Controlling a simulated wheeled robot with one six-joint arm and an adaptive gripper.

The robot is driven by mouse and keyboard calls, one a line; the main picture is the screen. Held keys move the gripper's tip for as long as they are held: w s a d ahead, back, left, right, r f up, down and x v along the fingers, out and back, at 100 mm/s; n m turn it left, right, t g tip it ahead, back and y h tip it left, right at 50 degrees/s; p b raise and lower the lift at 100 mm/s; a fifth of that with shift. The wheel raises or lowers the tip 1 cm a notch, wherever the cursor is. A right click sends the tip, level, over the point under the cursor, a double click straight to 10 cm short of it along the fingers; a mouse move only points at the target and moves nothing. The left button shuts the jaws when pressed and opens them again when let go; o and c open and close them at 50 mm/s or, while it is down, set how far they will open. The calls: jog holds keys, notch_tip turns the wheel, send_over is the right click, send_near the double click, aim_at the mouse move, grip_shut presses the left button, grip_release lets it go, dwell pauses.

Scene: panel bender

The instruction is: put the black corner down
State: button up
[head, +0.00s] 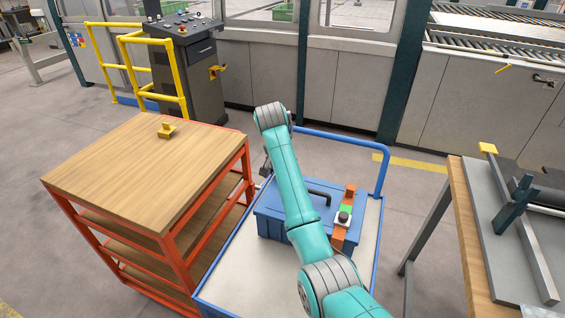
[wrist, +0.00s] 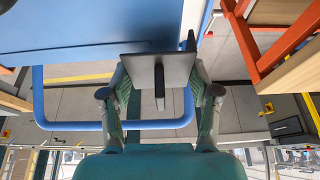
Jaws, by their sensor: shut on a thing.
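The black corner (wrist: 158,70) is a dark angled piece with flat plates. In the wrist view it sits between the two fingers of my gripper (wrist: 159,78), which is shut on it. The piece is held in the air near the blue cart. In the head view my teal arm reaches over the cart, and its own links mostly hide the gripper and the held piece; only a small dark part shows left of the arm.
A blue-railed cart (head: 232,286) carries a blue toolbox (head: 270,222) and an orange bar with a green-and-black item. Left of it, a red-framed wooden shelf (head: 120,160) holds a yellow corner (head: 166,130), with much free top. A bench (head: 462,205) stands right.

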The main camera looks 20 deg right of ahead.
jog(key=shift+f, duration=0.4)
jog(key=o, duration=0.9)
jog(key=shift+o, duration=0.2)
